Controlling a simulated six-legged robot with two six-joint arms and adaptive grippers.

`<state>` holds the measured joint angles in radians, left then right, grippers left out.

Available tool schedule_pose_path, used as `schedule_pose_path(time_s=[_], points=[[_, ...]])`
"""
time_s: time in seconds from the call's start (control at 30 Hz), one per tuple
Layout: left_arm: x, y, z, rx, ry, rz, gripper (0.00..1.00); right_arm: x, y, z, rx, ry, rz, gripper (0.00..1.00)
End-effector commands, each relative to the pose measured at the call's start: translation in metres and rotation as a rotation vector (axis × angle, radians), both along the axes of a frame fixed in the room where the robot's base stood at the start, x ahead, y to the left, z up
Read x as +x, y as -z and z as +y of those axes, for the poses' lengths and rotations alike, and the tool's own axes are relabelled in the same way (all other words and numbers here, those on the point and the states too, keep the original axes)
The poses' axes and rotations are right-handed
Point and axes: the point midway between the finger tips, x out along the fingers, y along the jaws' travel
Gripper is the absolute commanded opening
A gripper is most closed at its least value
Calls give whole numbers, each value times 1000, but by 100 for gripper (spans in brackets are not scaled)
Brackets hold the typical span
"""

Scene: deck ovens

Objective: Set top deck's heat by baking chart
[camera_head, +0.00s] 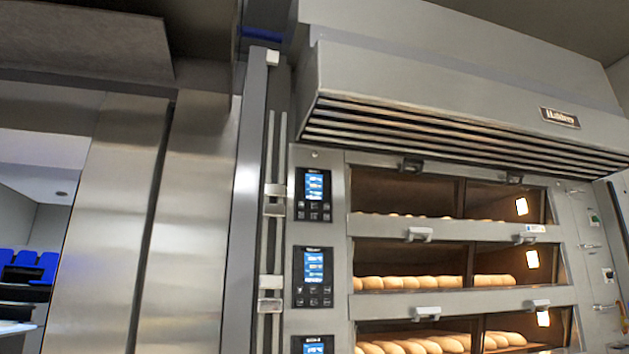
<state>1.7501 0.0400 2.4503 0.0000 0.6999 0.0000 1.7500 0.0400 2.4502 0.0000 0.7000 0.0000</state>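A steel deck oven fills the right of the view. Its top deck (385,195) is lit inside, and a row of loaf tops shows low behind the glass. The top deck's control panel (313,195) is a black unit with a lit blue screen and buttons, left of the glass; its text is too small to read. A second control panel (313,277) sits below it, and a third (312,345) is cut off by the bottom edge. No baking chart can be made out. Neither of my grippers is in view.
A slatted steel hood (470,100) juts out above the oven. A vertical rail with handles (272,200) stands left of the panels. Steel wall panels (110,200) are at the left, with blue chairs (35,265) seen beyond them.

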Motion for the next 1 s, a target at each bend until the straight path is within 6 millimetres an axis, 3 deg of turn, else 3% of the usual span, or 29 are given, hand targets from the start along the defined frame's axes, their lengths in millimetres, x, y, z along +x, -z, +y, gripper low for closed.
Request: schedule_pose_path(time_s=[0.37,1.0], points=[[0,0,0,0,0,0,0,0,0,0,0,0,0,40],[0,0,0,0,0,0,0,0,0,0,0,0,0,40]])
